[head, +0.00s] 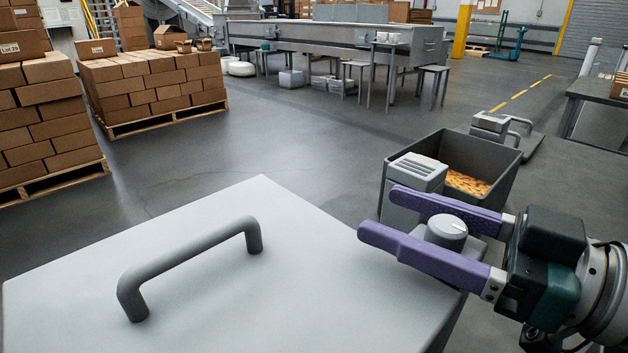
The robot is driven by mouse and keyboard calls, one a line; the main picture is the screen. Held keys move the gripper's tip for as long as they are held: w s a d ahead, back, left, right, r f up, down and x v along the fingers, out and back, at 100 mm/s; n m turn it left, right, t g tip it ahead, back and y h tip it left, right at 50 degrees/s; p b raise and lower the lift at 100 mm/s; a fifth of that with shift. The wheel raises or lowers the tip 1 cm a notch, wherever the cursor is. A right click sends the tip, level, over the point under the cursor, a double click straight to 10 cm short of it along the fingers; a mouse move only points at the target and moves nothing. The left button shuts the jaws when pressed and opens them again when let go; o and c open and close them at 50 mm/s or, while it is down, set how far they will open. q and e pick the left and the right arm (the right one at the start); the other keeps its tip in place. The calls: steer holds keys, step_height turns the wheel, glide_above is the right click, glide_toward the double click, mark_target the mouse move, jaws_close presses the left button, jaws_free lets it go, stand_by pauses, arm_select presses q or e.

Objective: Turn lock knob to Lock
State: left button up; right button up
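The lock knob (446,229) is a short grey cylinder with a pale mark on top. It stands on a grey base at the right, beside the large pale panel with a bar handle. My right gripper (381,211) comes in from the right, with one purple finger on the far side of the knob and one on the near side. The knob fills most of the gap; I cannot tell whether the fingers press on it. The near finger hides the knob's lower part. No Lock lettering is legible. My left gripper is not in view.
The pale panel (190,240) with its raised bar handle (190,262) fills the lower left. A dark bin (470,150) with orange candy stands beyond the knob, next to a grey vented box (417,172). Stacked cartons (150,85) stand on pallets at the far left. Floor between is clear.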

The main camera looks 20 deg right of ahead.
jaws_close()
stand_by(0.3)
steer(key=m+t+h+p, duration=0.1)
steer(key=h+p, duration=0.1)
steer(key=m+h+p, duration=0.2)
steer(key=d+m+t+h+p, duration=0.1)
steer(key=h+p, duration=0.1)
steer(key=shift+w+r+m+t+p, duration=0.2)
steer(key=shift+r+m+t+p, duration=0.05)
steer(key=shift+m+t+p, duration=0.05)
steer(key=m+h, duration=0.1)
steer(key=h, duration=0.1)
steer(key=m+h+p, duration=0.1)
steer(key=h, duration=0.1)
steer(key=shift+d+f, duration=0.15)
steer(key=shift+d, duration=0.2)
steer(key=shift+d+m+h+p, duration=0.2)
steer(key=shift+m+h+p, duration=0.1)
steer(key=shift+m+h, duration=0.4)
steer(key=shift+d+m+h+p, duration=0.15)
steer(key=shift+m+h+p, duration=0.2)
steer(key=shift+h, duration=0.55)
steer(key=shift+f+m+h, duration=0.1)
steer(key=shift+m+h, duration=0.15)
steer(key=shift+h, duration=0.05)
